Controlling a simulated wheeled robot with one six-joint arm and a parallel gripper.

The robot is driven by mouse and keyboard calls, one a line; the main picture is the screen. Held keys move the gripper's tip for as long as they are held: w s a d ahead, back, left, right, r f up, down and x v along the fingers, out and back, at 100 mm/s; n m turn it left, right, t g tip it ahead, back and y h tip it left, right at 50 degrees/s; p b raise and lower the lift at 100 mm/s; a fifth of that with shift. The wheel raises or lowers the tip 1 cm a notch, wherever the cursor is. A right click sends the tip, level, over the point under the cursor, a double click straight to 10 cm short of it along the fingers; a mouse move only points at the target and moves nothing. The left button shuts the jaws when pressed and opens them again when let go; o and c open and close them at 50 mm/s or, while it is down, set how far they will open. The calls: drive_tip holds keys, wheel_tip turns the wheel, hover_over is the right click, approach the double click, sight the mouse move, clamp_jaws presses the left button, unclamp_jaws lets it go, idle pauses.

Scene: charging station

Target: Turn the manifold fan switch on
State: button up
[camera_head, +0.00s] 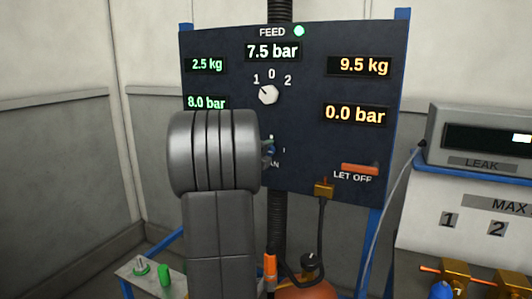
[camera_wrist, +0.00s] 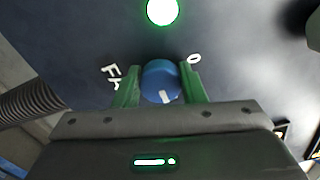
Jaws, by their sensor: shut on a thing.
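The fan switch is a blue round knob (camera_wrist: 160,76) with a white mark, on the dark panel. In the wrist view, the white mark points down toward my gripper's body, slightly right. The label 0 is at its upper right and the partly covered FAN lettering is at its left. My gripper (camera_wrist: 160,81) has green fingers on both sides of the knob, shut on it. In the head view, my arm covers most of the knob (camera_head: 268,148) and part of the FAN label. A round green lamp (camera_wrist: 162,11) glows beyond the knob in the wrist view.
The panel (camera_head: 225,43) also carries a white selector knob (camera_head: 268,95), several lit readouts and an orange LET OFF handle (camera_head: 360,169). A cable (camera_head: 321,230) hangs below a brass fitting. A grey LEAK unit (camera_head: 480,135) stands at the right. A ribbed hose (camera_wrist: 35,102) is at the wrist view's left.

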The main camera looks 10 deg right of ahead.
drive_tip(key=o, duration=1)
drive_tip(key=shift+s, duration=0.1)
drive_tip(key=b+v, duration=0.1)
drive_tip(key=v, duration=1.2)
drive_tip(key=shift+s+a, duration=0.25)
drive_tip(key=p+x, duration=0.1)
drive_tip(key=x, duration=1.3)
